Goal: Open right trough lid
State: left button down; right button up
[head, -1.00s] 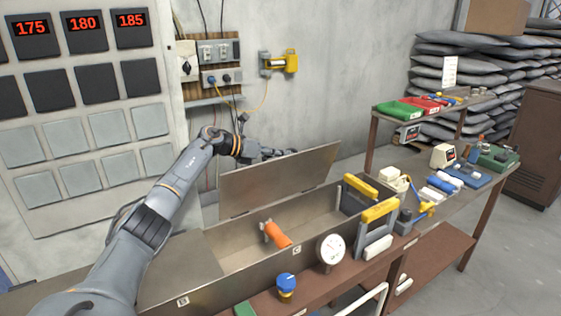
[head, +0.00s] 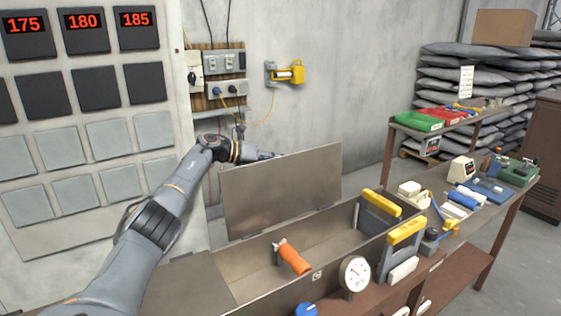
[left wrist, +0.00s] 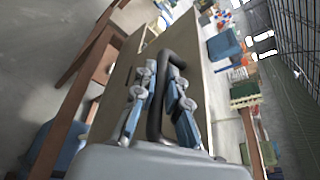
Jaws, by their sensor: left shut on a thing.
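The right trough lid (head: 283,188) is a flat metal panel standing raised, roughly upright, along the far edge of the long metal trough (head: 225,262). My left arm reaches from the left to behind the lid, which hides the gripper in the head view. In the left wrist view, my left gripper (left wrist: 160,108) has its blue-grey fingers closed around a dark bent handle (left wrist: 172,58). The handle stands out from the lid's face (left wrist: 197,70). My right gripper is not in view.
An orange-handled tool (head: 294,258) is in the open trough. Yellow-handled pieces (head: 407,231) stand at its right end. A round white gauge (head: 354,274) is at the front. A wall panel with red displays (head: 82,20) is at the left, and a yellow device (head: 289,73) hangs behind.

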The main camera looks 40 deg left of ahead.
pick_arm(q)
jog(key=shift+f, duration=0.15)
jog(key=c, duration=1.7)
grip_release()
jog(key=shift+o, duration=0.2)
notch_tip(320, 180, up, 10)
jog(key=shift+f, duration=0.1)
jog(key=shift+a, duration=0.1)
jog(key=shift+f, duration=0.1)
